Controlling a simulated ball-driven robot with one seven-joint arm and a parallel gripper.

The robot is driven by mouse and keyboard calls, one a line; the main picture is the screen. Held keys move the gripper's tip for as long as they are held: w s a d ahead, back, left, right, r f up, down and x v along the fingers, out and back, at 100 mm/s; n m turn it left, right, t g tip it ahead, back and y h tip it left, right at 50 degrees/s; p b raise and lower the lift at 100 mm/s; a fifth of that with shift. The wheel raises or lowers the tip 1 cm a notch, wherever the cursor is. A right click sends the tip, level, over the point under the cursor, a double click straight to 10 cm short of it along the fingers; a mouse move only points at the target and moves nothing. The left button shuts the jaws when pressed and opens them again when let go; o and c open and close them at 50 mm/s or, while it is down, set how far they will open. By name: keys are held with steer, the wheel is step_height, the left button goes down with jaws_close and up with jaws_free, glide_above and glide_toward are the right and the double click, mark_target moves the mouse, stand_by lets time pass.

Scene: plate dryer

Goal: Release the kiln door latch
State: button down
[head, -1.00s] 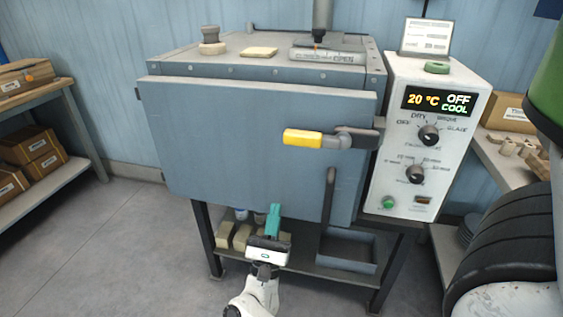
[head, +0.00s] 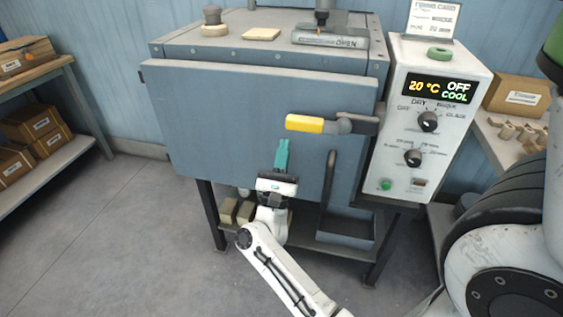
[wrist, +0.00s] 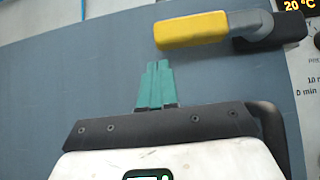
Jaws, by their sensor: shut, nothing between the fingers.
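The kiln door (head: 215,125) is a grey-blue panel and looks closed. Its latch handle (head: 305,123) has a yellow grip and lies about horizontal near the door's right edge, with a grey pivot and a dark catch at its right end. My gripper (head: 283,143) has teal fingers, shut and empty, pointing up in front of the door just below the yellow grip. In the wrist view the fingers (wrist: 158,66) point up toward the latch handle (wrist: 192,30), with a visible gap in the picture. Their depth from the door is unclear.
A dark vertical door bar (head: 329,185) stands right of my gripper. The control panel (head: 428,120) reads 20 °C, OFF, COOL. A shelf (head: 50,170) with boxes is at left, a workbench (head: 495,145) at right. The floor at left is clear.

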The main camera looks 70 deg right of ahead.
steer(key=shift+r+g+p, duration=0.3)
steer(key=shift+r, duration=0.65)
steer(key=shift+w+r+m+g+b, duration=0.1)
steer(key=shift+r+m+g+b, duration=0.05)
steer(key=shift+m+g+b, duration=0.4)
steer(key=shift+r+m+g, duration=0.3)
steer(key=shift+m+g, duration=0.05)
steer(key=shift+m, duration=0.2)
steer(key=shift+r, duration=0.1)
steer(key=s+r+m+g+y+b, duration=0.3)
steer(key=r+m+g+y+b, duration=0.6)
steer(key=m, duration=1.1)
steer(key=shift+s+d+r+g+b, duration=0.15)
steer(key=shift+r+g+b, duration=1.95)
steer(key=shift+b, duration=0.85)
steer(key=shift+f, duration=0.15)
